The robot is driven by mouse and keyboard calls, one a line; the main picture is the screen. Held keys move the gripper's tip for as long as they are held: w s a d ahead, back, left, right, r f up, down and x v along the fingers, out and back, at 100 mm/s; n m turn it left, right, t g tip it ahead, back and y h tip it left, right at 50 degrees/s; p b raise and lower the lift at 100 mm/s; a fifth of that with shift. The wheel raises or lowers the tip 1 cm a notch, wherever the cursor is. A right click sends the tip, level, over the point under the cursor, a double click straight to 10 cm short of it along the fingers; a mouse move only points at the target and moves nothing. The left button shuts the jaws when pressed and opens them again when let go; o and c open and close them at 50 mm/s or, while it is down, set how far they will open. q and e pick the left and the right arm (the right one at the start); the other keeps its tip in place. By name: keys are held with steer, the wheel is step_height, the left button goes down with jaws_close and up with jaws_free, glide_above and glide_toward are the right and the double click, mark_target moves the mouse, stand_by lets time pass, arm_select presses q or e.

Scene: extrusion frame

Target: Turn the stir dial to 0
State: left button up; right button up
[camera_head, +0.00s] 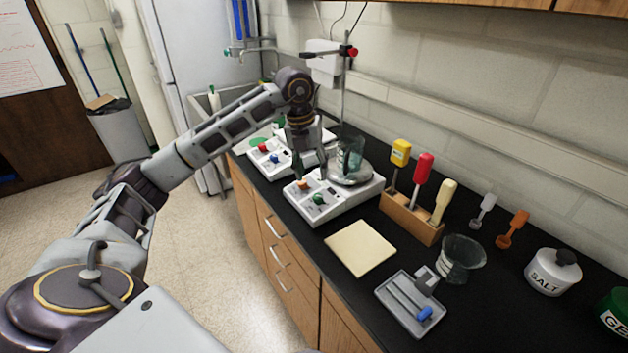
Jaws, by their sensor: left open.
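A white hot plate stirrer (345,203) stands on the black counter, with a round top plate and a beaker (349,155) on it. Its sloped front panel has an orange dial (303,185) and a green dial (318,199); I cannot read which one is the stir dial. My left gripper (310,174) points down with open fingers just above the front unit's panel, near the orange dial. I cannot tell whether it touches. My right gripper is out of view.
A wooden rack (411,217) with yellow, red and cream-handled tools stands to the right. Nearer are a cream pad (360,247), a grey tray (396,306), a glass beaker (461,259) and a salt jar (552,272). A stand with a clamp rises behind the front unit.

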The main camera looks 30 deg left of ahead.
arm_select(q)
steer(key=shift+s+a+r, duration=0.15)
steer(key=shift+r, duration=1.2)
